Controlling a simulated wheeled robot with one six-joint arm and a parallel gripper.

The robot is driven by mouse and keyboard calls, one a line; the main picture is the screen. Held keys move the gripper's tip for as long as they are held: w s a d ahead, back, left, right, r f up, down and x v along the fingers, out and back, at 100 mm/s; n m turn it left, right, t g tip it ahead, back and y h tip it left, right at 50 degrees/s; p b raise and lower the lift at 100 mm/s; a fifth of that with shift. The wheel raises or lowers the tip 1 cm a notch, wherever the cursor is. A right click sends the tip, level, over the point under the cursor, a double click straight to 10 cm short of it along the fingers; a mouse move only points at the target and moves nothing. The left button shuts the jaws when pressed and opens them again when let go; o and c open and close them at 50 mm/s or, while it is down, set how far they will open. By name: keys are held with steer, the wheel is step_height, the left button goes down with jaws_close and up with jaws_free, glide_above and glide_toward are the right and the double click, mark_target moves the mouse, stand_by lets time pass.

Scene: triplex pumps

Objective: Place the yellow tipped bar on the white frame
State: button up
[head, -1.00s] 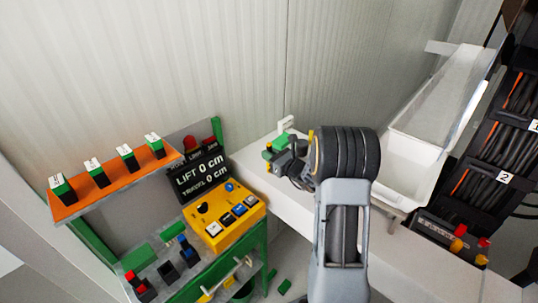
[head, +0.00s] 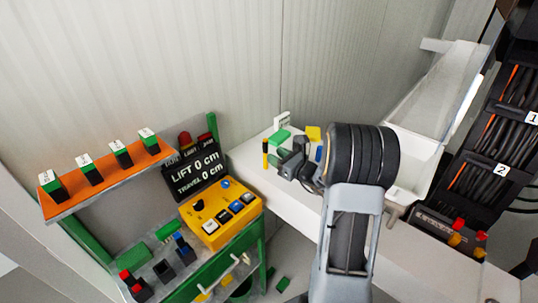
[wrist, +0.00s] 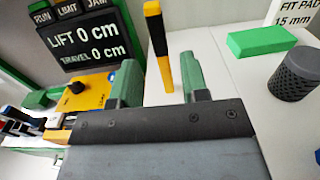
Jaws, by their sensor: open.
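The yellow tipped bar (head: 265,154) stands upright on the white bench in the head view, just left of my gripper (head: 287,160). In the wrist view the bar (wrist: 156,40) is black with yellow ends. It appears in the gap between the two green fingers of my gripper (wrist: 160,66), which are apart. I cannot tell how far beyond the fingertips it is; nothing shows as held. A small white upright piece (head: 283,120) stands at the back of the bench. I cannot tell whether it is the white frame.
A green block (wrist: 262,39) and a dark ribbed cylinder (wrist: 295,76) are on the bench at right in the wrist view. A yellow block (head: 314,132) stands behind my gripper. The yellow control box (head: 222,217) and lift display (head: 195,172) are to the left, a white trough (head: 418,143) to the right.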

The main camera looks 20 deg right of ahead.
steer(key=shift+s+d, duration=0.25)
steer(key=shift+s, duration=0.2)
steer(key=shift+s+a+r+n, duration=0.1)
steer(key=shift+s+a+n, duration=0.05)
steer(key=shift+s+n, duration=0.2)
steer(key=s+a+r+n+g+y, duration=0.2)
steer(key=s+a+n+g, duration=1)
steer(key=a+n, duration=0.45)
steer(key=s+d+r+n+h, duration=0.2)
steer(key=s+d+n+h, duration=0.2)
steer(key=s+n+h, duration=0.5)
steer(key=n, duration=0.5)
steer(key=shift+s, duration=0.35)
